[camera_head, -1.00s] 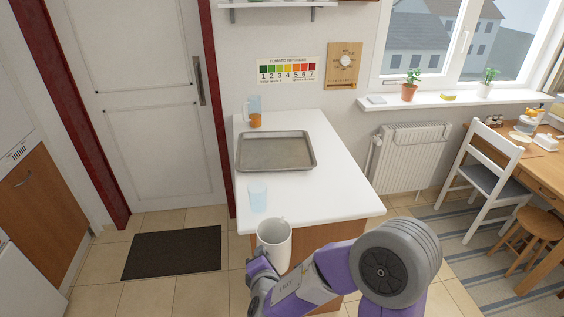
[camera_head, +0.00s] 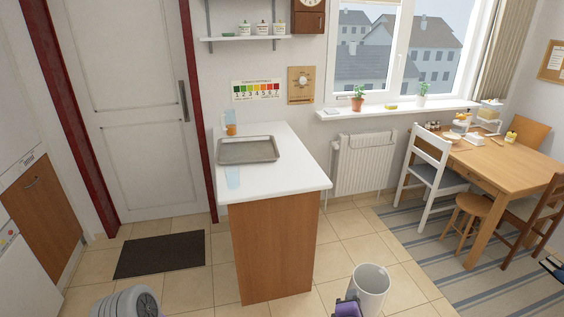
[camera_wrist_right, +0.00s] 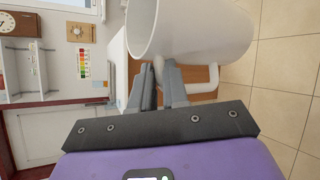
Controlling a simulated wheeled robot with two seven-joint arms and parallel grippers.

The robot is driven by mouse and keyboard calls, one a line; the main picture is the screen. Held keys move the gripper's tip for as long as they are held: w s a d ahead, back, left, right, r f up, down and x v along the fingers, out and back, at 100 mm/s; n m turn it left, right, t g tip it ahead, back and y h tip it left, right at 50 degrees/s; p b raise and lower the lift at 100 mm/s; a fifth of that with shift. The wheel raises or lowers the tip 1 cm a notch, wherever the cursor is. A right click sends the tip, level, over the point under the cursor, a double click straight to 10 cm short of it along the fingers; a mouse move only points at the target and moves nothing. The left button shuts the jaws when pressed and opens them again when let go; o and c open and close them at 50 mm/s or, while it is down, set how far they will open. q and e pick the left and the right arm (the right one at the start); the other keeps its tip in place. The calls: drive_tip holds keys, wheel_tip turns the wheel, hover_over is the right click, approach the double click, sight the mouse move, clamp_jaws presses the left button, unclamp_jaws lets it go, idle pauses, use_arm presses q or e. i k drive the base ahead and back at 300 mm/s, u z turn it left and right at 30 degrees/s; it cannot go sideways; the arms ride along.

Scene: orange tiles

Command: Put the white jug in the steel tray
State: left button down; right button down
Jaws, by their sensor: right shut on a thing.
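The white jug (camera_head: 369,287) is at the bottom of the head view, in front of and to the right of the counter. My right gripper (camera_head: 347,306) is at its left side. In the right wrist view my right gripper (camera_wrist_right: 163,88) is shut on the white jug (camera_wrist_right: 200,30), whose handle shows beside the fingers. The steel tray (camera_head: 248,150) lies on the white counter top, empty and well away from the jug. My left gripper is not in view; a grey part of my own arm shows at the bottom left.
The white counter (camera_head: 290,180) has a clear front part. A dark mat (camera_head: 160,255) lies on the floor at left. Chairs and a wooden table (camera_head: 500,160) stand at right.

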sight(251, 156)
drive_tip(key=u, duration=0.5)
drive_tip(key=i, duration=0.55)
drive_tip(key=u, duration=0.4)
